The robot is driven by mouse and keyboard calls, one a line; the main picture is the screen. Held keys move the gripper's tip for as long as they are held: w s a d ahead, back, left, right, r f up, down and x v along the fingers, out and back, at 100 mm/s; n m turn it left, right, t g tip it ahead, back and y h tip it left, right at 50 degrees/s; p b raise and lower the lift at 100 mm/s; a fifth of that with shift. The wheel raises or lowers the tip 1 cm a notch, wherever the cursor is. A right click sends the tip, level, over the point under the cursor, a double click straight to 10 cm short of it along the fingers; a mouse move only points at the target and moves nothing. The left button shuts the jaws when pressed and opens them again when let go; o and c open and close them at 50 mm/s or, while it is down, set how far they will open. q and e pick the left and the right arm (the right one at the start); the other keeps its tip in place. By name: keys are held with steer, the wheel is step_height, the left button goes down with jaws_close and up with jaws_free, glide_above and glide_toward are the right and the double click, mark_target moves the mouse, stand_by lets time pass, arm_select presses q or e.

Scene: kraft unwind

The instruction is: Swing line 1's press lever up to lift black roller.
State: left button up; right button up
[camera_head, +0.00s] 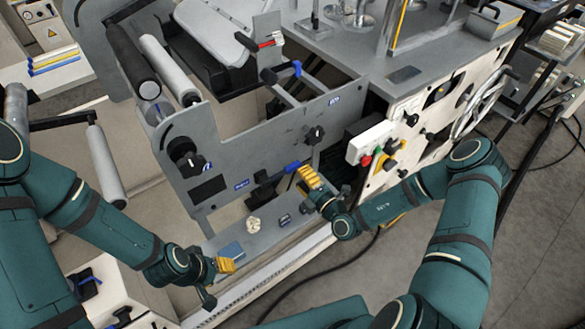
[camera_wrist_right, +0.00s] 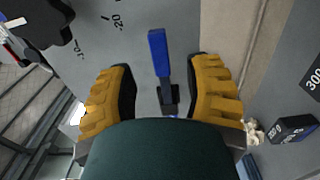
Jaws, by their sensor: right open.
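A lever with a blue handle (camera_head: 292,167) sticks out from the grey side plate (camera_head: 230,150) of the machine. My right gripper (camera_head: 309,177) is open at this lever. In the right wrist view, the blue handle (camera_wrist_right: 157,52) stands between the two yellow fingers (camera_wrist_right: 161,80), with a gap on each side. The black roller (camera_head: 132,60) is at the upper left, beside a paler roller (camera_head: 168,68); whether it touches anything is unclear. My left gripper (camera_head: 225,265) is low, near the machine's lower ledge, its finger opening too small to tell.
A second blue-tipped lever (camera_head: 297,68) and a red-tipped one (camera_head: 270,42) are higher up. A white control box (camera_head: 370,142) with coloured buttons stands right of my right gripper. Small weights (camera_wrist_right: 291,129) lie on the ledge. The floor (camera_head: 530,200) at right is largely clear.

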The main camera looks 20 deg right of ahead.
mark_target(295, 169)
steer(key=shift+b+x, duration=0.35)
steer(key=shift+x, duration=2.3)
steer(key=shift+c, duration=0.4)
jaws_close()
